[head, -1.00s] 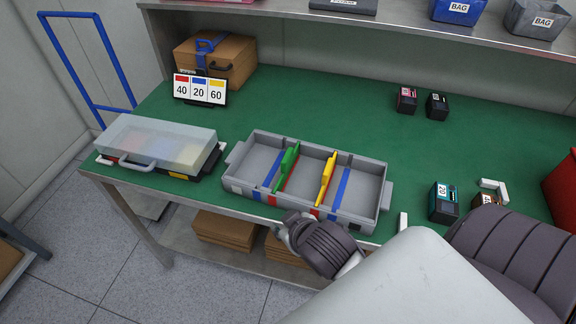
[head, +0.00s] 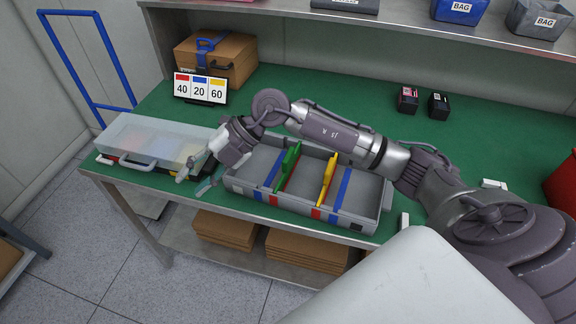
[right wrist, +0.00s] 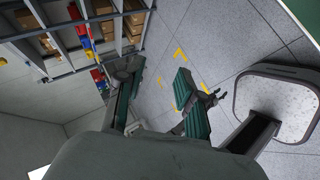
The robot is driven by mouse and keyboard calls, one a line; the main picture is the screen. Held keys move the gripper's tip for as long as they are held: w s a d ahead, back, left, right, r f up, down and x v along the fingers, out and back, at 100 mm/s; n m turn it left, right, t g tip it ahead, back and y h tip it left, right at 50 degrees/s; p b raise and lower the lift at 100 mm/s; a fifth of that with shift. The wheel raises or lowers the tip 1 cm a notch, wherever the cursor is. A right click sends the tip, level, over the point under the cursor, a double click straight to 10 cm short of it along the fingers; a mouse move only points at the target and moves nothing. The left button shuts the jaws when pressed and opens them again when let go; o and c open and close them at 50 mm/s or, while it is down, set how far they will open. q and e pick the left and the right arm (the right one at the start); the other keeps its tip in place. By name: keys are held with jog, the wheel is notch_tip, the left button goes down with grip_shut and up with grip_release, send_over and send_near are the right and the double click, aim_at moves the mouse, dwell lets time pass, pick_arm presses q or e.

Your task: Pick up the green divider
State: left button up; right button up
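The green divider (head: 287,164) stands upright across the grey tray (head: 365,214), in its left half, over a red stripe. A yellow divider (head: 328,178) stands to its right in the same tray. My right gripper (head: 197,180) is at the tray's left end, left of the green divider and apart from it. Its fingers are spread and empty, pointing down and to the front. The open fingers also show in the right wrist view (right wrist: 158,102), with floor beyond them; neither divider shows there. My left gripper is not seen in the head view.
A clear-lidded case (head: 150,140) lies left of the tray, close to my right gripper. A number sign (head: 200,88) and brown box (head: 222,62) stand behind. Two small dark boxes (head: 408,99) (head: 438,105) stand at the back right. My right forearm passes above the tray.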

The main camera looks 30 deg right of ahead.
jog(key=w+d+f+m+h, duration=0.2)
jog(key=d+h, duration=0.5)
jog(key=d, duration=0.7)
jog(key=r+m+g+h, duration=0.1)
jog(key=m+g+h, duration=0.1)
jog(key=h, duration=0.2)
send_over(290, 155)
jog(key=shift+a, duration=0.1)
jog(key=shift+m, duration=0.3)
notch_tip(290, 155, down, 7)
jog(key=shift+p, duration=0.5)
jog(key=shift+w+f+p, duration=0.15)
jog(key=shift+f+p, duration=0.25)
jog(key=shift+f, duration=1.2)
jog(key=shift+w+f+p, duration=0.1)
jog(key=shift+f+p, duration=0.25)
jog(key=shift+f, duration=1.2)
grip_shut()
